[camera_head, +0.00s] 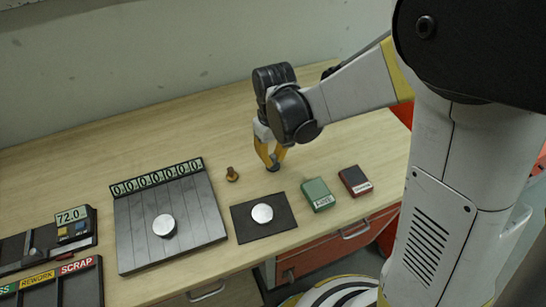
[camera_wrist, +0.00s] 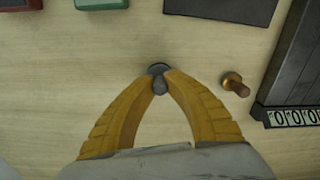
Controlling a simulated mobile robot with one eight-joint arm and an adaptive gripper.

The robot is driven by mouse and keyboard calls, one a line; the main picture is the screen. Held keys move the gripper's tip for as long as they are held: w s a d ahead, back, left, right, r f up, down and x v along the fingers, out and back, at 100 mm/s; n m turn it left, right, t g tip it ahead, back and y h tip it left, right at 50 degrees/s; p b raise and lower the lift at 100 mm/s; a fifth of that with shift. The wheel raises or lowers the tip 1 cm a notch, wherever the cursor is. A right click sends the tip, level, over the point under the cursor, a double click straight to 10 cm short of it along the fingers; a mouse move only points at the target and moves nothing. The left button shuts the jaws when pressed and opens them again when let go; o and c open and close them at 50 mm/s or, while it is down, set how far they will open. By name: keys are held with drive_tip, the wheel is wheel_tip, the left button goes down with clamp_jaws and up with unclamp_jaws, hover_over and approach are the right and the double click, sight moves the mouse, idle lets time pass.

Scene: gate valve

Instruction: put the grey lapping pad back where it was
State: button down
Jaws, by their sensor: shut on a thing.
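My gripper (camera_head: 272,162) points down over the wooden bench, behind the black mat and right of a small brass piece. Its yellow fingers are shut on the grey lapping pad (camera_head: 272,168), a small dark round piece with a grey knob. In the wrist view the pad (camera_wrist: 159,69) sits between the fingertips (camera_wrist: 160,80), with the knob pinched. The pad is at or just above the bench top; I cannot tell whether it touches.
A black mat (camera_head: 242,228) and a grey plate with a digit display (camera_head: 135,240) each bear a silver disc. Green (camera_head: 318,195) and dark red (camera_head: 355,180) boxes lie right. A sorting tray (camera_head: 88,290) and a 72.0 gauge (camera_head: 72,218) are left.

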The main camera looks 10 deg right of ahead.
sight(273, 156)
drive_tip(key=c, duration=1.5)
unclamp_jaws()
drive_tip(key=shift+f, duration=0.15)
drive_tip(key=shift+o, duration=0.2)
wheel_tip(273, 156, up, 12)
drive_tip(key=p, duration=0.4)
drive_tip(key=s+d+r+m+t, duration=0.5)
drive_tip(key=s+d+r+t, duration=0.2)
drive_tip(key=s+d, duration=0.3)
drive_tip(key=d, duration=0.3)
drive_tip(key=shift+s+d+r, duration=0.25)
drive_tip(key=shift+s+r, duration=0.05)
drive_tip(key=shift+s, duration=0.1)
wheel_tip(273, 156, down, 8)
drive_tip(key=b, duration=0.8)
drive_tip(key=shift+r, duration=0.2)
